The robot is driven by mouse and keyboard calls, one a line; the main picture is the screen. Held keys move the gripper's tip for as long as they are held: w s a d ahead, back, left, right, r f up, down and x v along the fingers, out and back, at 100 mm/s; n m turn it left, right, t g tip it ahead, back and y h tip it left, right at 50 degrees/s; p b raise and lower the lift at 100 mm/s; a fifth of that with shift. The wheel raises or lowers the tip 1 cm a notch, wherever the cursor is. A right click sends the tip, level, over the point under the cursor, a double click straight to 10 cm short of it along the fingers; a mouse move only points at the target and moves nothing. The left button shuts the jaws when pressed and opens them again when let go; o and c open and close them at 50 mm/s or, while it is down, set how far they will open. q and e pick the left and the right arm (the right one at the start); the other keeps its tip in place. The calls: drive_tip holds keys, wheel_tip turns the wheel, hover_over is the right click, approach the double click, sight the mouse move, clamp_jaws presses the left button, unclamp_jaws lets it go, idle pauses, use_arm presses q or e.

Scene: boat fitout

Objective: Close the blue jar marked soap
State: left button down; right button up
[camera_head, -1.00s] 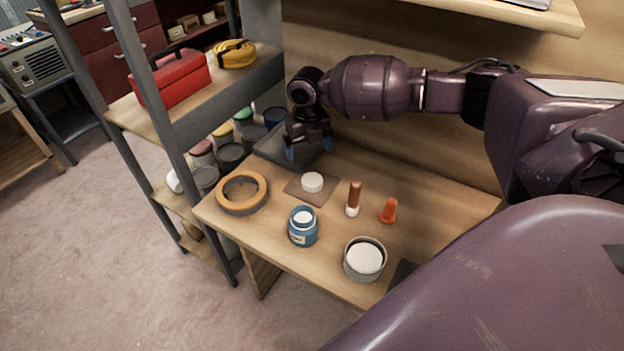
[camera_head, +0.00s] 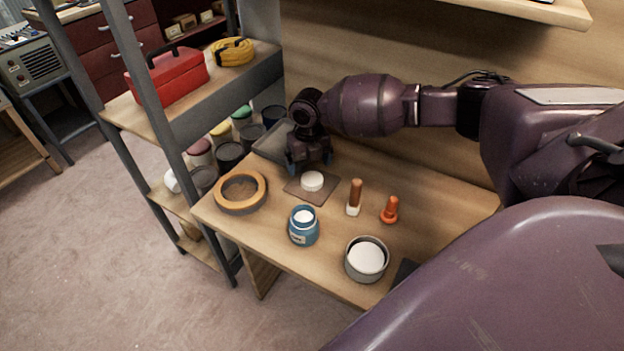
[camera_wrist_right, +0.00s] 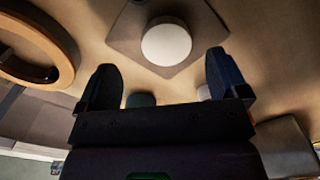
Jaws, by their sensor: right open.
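The blue jar (camera_head: 303,229) stands upright on the wooden bench, with no lid on its mouth and something white inside; its pale label is too small to read. A round white lid (camera_head: 312,181) lies flat on a brown square mat (camera_head: 297,190) behind the jar. My right gripper (camera_head: 309,167) is open and empty, pointing down just behind the lid. In the right wrist view, the lid (camera_wrist_right: 166,43) shows beyond and between the two spread fingertips (camera_wrist_right: 164,75), apart from them. My left gripper is not in view.
An orange ring (camera_head: 222,200) lies left of the mat. A brown-handled tool (camera_head: 355,194), an orange cone-like piece (camera_head: 389,211) and a grey tin (camera_head: 367,271) with white contents stand to the right. A grey tray (camera_head: 270,146) lies behind the gripper. A shelf rack (camera_head: 228,98) stands left.

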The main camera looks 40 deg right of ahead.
sight(311, 177)
drive_tip(key=f, duration=0.4)
drive_tip(key=shift+s+d+f+b, duration=0.15)
drive_tip(key=shift+d+f+b, duration=0.15)
drive_tip(key=shift+b, duration=0.1)
drive_tip(key=shift+f, duration=0.3)
drive_tip(key=shift+r, duration=0.1)
drive_tip(key=c, duration=1)
drive_tip(key=shift+o, duration=0.2)
wheel_tip(311, 177, up, 20)
drive_tip(key=p, duration=0.3)
